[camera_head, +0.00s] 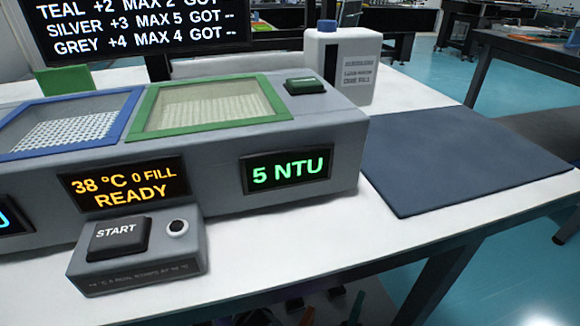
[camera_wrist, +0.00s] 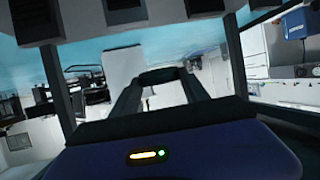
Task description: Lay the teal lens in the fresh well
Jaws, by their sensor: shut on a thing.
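A grey wash unit has a well with a green rim (camera_head: 140,118) and a pale, ribbed floor. Left of it is a well with a blue rim (camera_head: 62,101) and a white mesh floor. No label naming the fresh well is visible. In the wrist view, my gripper (camera_wrist: 160,74) has its two dark fingers reaching to a thin dark thing between their tips. It is shut on this thing, too dark and small to identify. No teal lens can be made out. My gripper does not show in the head view.
The unit's displays read "38 °C 0 FILL READY" (camera_head: 125,187) and "5 NTU" (camera_head: 287,168). A START box (camera_head: 140,255) stands in front. A white jug (camera_head: 342,65) stands behind. A bare dark mat (camera_head: 460,155) lies right. A board (camera_head: 140,25) lists lens colours.

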